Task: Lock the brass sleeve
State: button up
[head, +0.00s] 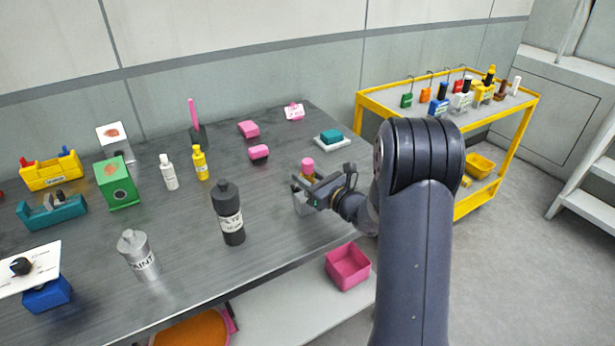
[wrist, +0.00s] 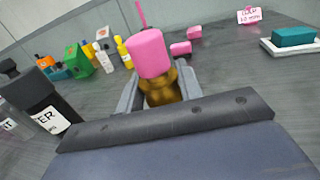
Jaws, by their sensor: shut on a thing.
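The brass sleeve (wrist: 164,90) stands between the fingers of my gripper (wrist: 160,95) in the wrist view. A pink cylindrical cap (wrist: 150,52) sits on top of it. In the head view the pink cap (head: 308,166) shows just above my gripper (head: 312,190), at the right part of the grey workbench (head: 190,230). My gripper is shut on the brass sleeve. The sleeve's lower part is hidden by the gripper, and I cannot tell what it rests on. A grey block-like shape (head: 300,204) shows below the fingers.
Pink blocks (head: 249,129) and a teal block on a white tray (head: 331,136) lie behind. A yellow cart (head: 520,120) stands right. A pink bin (head: 347,267) is below.

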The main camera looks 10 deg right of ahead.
grip_shut()
jog(key=shift+f, duration=0.1)
jog(key=shift+s+f+b, duration=0.1)
jog(key=shift+f+b, duration=0.85)
jog(key=shift+b, duration=0.5)
jog(key=o, duration=1.1)
grip_release()
jog(key=shift+o, duration=0.2)
jog(key=b+v, duration=0.1)
jog(key=v, duration=0.9)
jog(key=shift+s+d, duration=0.25)
